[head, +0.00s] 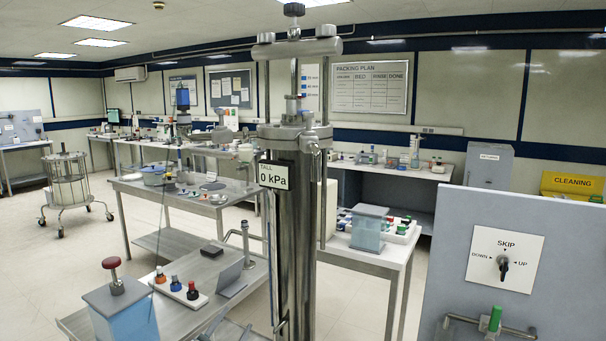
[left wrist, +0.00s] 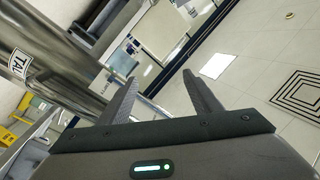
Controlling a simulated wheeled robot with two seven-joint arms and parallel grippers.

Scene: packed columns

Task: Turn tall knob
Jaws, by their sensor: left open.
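A tall steel column (head: 296,230) stands upright in the middle of the head view. It carries a small sign (head: 273,175) reading 0 kPa. A dark ribbed knob (head: 294,10) sits on top of its crossbar (head: 296,48), near the top edge of the head view. In the left wrist view the column (left wrist: 60,70) slants across the upper left with a partly readable TAL label (left wrist: 20,63). My left gripper (left wrist: 160,78) is open with nothing between its fingers, beside the column. I cannot make out this gripper clearly in the head view. My right gripper is not in view.
A grey panel (head: 450,240) with a DOWN/SKIP/UP selector (head: 503,265) and a green-handled valve (head: 495,318) stands at right. A low bench (head: 200,262) holds a blue tank (head: 118,312) with a red knob and several small bottles. Open floor lies at left (head: 60,285).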

